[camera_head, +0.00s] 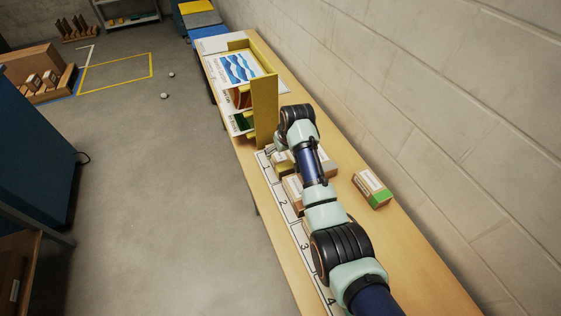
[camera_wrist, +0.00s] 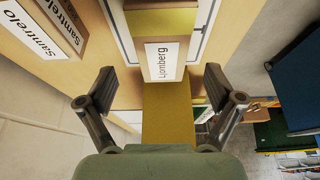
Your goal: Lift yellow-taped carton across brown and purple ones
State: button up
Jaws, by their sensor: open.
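In the wrist view, a carton (camera_wrist: 153,62) with a white "Ljomberg" label lies between and beyond my finger tips, with mustard-yellow surfaces above and below it. I cannot tell which of these belong to it. In the head view, a carton with a yellow band (camera_head: 283,168) shows in part beside my arm, by slot 1. My gripper (camera_wrist: 158,88) is open, with its fingers apart on either side of the yellow surface. It looks empty. In the head view my arm hides the gripper. A brown carton (camera_head: 291,188) sits near slot 2, partly covered. I make out no purple tape.
A green-taped carton (camera_head: 373,189) stands to the right, near the wall. A yellow upright rack (camera_head: 264,108) stands just beyond my arm. "Samtrelo" cartons (camera_wrist: 65,22) are at upper left in the wrist view. The bench (camera_head: 420,255) is clear at front right.

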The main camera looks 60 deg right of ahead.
aim_at(280, 156)
jog(key=b+x, duration=0.1)
jog(key=x, duration=0.1)
jog(key=b+x, duration=0.1)
jog(key=x, duration=0.2)
jog(key=shift+a, duration=0.25)
jog(key=c, duration=1.5)
